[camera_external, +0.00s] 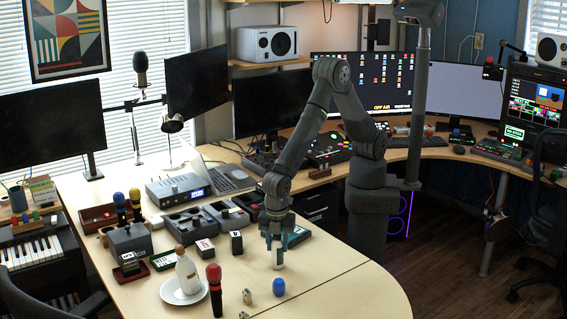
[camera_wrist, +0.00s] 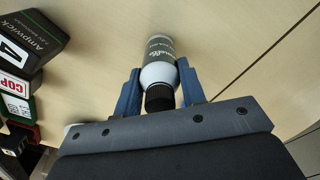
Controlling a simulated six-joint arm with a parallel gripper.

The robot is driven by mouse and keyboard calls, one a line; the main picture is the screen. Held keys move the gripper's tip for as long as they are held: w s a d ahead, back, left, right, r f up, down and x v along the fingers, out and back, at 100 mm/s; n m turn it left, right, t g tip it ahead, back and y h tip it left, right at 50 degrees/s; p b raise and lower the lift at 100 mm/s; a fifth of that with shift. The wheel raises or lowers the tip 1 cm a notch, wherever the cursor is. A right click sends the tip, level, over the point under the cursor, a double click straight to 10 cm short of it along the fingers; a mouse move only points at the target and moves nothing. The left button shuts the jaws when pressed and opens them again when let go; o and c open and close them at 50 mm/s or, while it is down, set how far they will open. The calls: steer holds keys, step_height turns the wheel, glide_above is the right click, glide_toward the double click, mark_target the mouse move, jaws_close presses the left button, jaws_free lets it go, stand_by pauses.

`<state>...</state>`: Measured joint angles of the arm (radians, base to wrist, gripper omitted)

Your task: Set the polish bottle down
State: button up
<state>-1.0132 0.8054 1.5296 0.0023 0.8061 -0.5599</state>
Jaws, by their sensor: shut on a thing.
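The polish bottle (camera_wrist: 160,52) has a dark grey label, a white shoulder and a black cap. In the wrist view it lies between the two blue fingers of my gripper (camera_wrist: 160,76), which is shut on its shoulder just below the cap. In the external view my gripper (camera_external: 276,245) points down over the table, and the lower part of the bottle (camera_external: 278,262) shows below the fingers. The bottle looks upright, with its base at or very close to the tabletop; I cannot tell whether it touches.
A red-topped microphone (camera_external: 214,290), a blue-topped item (camera_external: 279,287) and small boxes (camera_external: 205,249) are nearby. Bare tabletop (camera_external: 345,290) lies to the right and in front.

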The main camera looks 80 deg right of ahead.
steer(key=shift+f, duration=0.1)
steer(key=o, duration=1)
steer(key=shift+o, duration=0.2)
step_height(320, 180, up, 12)
steer(key=shift+r, duration=0.2)
